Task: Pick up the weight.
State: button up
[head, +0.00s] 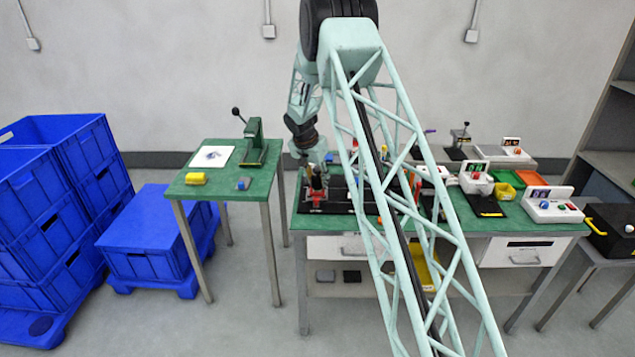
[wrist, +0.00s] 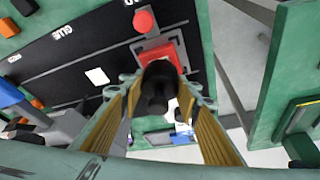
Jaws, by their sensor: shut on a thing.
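My gripper (wrist: 158,92) has its two tan-padded fingers on either side of a dark, rounded black thing (wrist: 157,82), which I take to be the weight. The pads are shut on it, and its lower part and contact points are partly hidden. Behind it in the wrist view is a red block (wrist: 160,53) on a black mat. In the head view my gripper (head: 316,160) is low over the left end of the middle green bench, just above a black and red item (head: 317,190). I cannot tell whether the weight is lifted clear.
The middle green bench (head: 510,222) carries a black mat, bins and button boxes to the right. Blue crates (head: 145,222) are stacked at far left.

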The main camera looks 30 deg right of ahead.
aim_at(317, 170)
jog(key=shift+r, duration=0.2)
jog(key=shift+r, duration=1.65)
jog(key=s+a+r+b, duration=0.1)
jog(key=s+a, duration=0.1)
jog(key=s, duration=1.3)
jog(key=shift+s+a+r, duration=0.2)
jog(key=shift+s+a, duration=0.15)
